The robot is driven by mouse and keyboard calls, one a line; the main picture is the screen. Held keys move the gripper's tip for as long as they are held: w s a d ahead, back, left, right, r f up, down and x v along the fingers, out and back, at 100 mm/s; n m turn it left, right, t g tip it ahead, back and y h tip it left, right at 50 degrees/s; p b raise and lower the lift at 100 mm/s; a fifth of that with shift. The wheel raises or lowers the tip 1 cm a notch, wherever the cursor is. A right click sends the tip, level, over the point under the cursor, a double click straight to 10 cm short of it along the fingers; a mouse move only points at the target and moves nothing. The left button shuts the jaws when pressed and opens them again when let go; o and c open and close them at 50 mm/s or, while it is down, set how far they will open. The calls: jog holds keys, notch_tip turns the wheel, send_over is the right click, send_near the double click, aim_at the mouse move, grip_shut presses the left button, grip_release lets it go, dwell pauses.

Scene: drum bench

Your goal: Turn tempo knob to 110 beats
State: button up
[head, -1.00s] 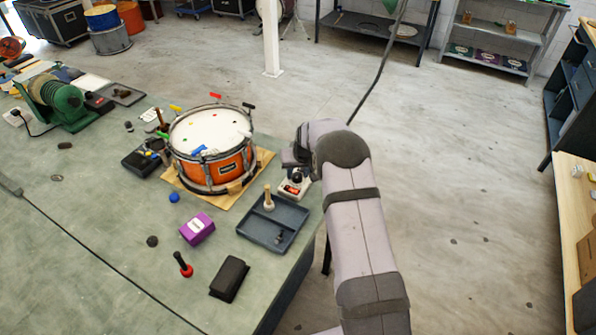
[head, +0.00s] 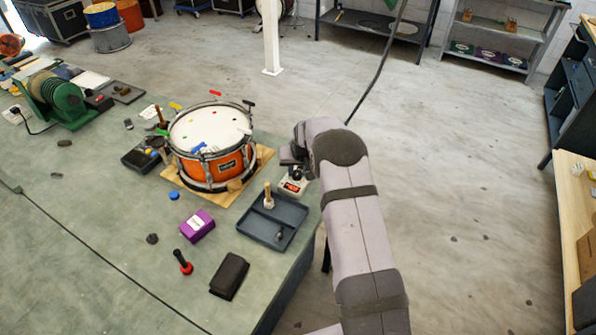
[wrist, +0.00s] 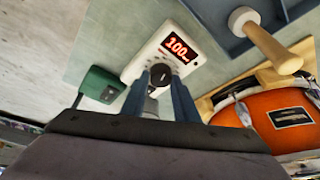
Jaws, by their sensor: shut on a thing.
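The white tempo box (wrist: 150,52) lies under my gripper in the wrist view. Its red display (wrist: 178,47) reads 100. The black round knob (wrist: 160,77) on the box sits between my blue fingers. My gripper (wrist: 160,72) is shut on this knob, with one finger on each side. In the head view the tempo box (head: 293,186) stands at the bench's right edge, and my gripper (head: 291,163) is over it, partly hidden by my wrist.
The orange drum (head: 229,167) stands on a wooden board left of the box. A dark tray (head: 257,233) with a wooden-handled mallet (head: 268,196) lies in front of it. A green box (wrist: 102,84) sits beside the tempo box in the wrist view.

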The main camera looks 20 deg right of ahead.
jog(key=m+h+b, duration=0.1)
jog(key=m+b, duration=0.2)
jog(key=shift+a+f, duration=0.15)
jog(key=shift+m+g+h+b, duration=0.3)
jog(key=shift+m+h+b, duration=0.1)
jog(key=shift+m+b, duration=0.6)
jog(key=shift+r, duration=0.2)
jog(key=o, duration=0.8)
jog(key=shift+b+v, duration=1.4)
jog(key=shift+v, duration=2.25)
